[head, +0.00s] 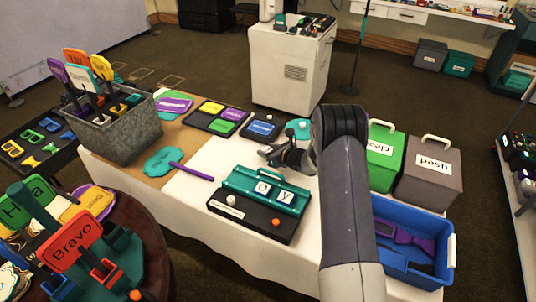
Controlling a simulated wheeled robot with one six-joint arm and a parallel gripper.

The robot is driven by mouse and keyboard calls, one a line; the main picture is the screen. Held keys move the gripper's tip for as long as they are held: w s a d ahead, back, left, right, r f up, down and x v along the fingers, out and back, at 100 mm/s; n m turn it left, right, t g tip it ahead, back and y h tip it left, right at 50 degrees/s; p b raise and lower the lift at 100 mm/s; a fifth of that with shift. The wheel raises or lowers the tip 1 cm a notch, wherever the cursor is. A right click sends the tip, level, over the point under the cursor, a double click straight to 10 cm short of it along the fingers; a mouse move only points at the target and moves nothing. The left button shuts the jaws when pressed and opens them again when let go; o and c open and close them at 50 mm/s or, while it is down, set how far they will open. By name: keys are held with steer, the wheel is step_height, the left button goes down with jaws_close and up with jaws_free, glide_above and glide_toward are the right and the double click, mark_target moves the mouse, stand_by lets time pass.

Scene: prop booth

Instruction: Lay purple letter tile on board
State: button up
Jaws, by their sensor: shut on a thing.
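The board (234,182) is a teal rack on a black base on the white-topped table. Two white tiles stand on it, one marked "o" (263,188) and one marked "y" (286,196). The space left of the "o" is bare. My gripper (272,154) is above the table just behind the board, pointing left, apart from the board. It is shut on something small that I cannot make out. I cannot pick out a purple letter tile; my gripper may hide it.
A white ball (231,200) and an orange ball (276,222) sit on the black base. A purple-handled teal paddle (163,162) lies left. Green (383,165) and grey (430,180) boxes and a blue bin (385,210) stand right. Bare white tabletop lies left of the board.

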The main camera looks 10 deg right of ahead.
steer(key=shift+f, duration=1.05)
steer(key=shift+f+b, duration=0.25)
steer(key=shift+b, duration=0.05)
steer(key=o, duration=1)
steer(key=shift+r, duration=0.1)
steer(key=shift+r+p, duration=0.15)
steer(key=shift+p, duration=0.15)
